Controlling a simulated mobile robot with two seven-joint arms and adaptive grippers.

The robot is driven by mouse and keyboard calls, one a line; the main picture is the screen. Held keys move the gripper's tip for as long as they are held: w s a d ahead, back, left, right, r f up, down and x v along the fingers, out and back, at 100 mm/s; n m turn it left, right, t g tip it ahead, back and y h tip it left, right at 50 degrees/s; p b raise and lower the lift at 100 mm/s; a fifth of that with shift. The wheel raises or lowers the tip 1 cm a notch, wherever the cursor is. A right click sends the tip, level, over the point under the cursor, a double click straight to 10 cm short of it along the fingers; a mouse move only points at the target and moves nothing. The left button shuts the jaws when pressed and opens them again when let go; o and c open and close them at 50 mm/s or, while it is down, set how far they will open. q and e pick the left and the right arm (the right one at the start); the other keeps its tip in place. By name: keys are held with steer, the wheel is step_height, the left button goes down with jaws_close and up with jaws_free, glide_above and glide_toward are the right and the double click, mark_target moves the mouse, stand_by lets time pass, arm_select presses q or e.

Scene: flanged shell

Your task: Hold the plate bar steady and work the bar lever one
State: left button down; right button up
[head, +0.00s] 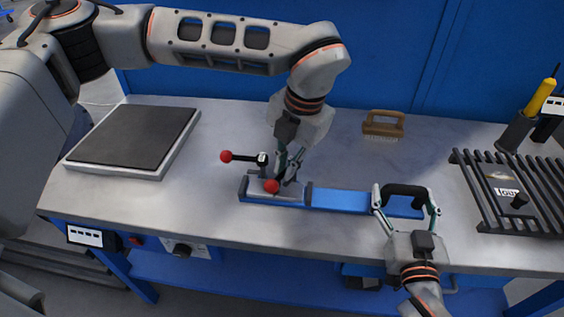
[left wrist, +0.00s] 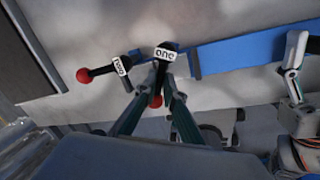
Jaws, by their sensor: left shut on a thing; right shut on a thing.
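The blue plate bar (head: 345,200) lies along the front of the bench, with a black handle (head: 405,189) at its right end. My right gripper (head: 406,205) is shut on that handle. At the left end are two red-knobbed levers. Lever one, labelled "one" (left wrist: 166,54), has its red knob (head: 271,186) towards the bench front. Lever two, labelled "two" (left wrist: 121,66), points left with its red knob (head: 226,156). My left gripper (head: 283,178) is shut on lever one from above; its fingers (left wrist: 163,77) hide part of the lever.
A dark-topped pad (head: 130,137) lies at the left of the bench. A brown brush (head: 383,124) stands at the back. A black slatted rack (head: 480,190) and a yellow-handled tool (head: 540,97) are at the right. The bench between pad and levers is clear.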

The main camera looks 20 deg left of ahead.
arm_select(q)
steer(key=shift+d+n+g, duration=0.15)
steer(key=shift+d+n, duration=0.2)
steer(key=shift+n, duration=0.6)
steer(key=shift+d+n+g, duration=0.15)
steer(key=shift+d+n, duration=0.15)
steer(key=shift+n, duration=0.65)
steer(key=c, duration=2.1)
jaws_free()
steer(key=shift+c, duration=0.2)
steer(key=shift+d+r, duration=0.1)
step_height(320, 180, up, 12)
steer(key=d, duration=0.2)
steer(key=shift+d+f, duration=0.15)
steer(key=shift+f, duration=0.05)
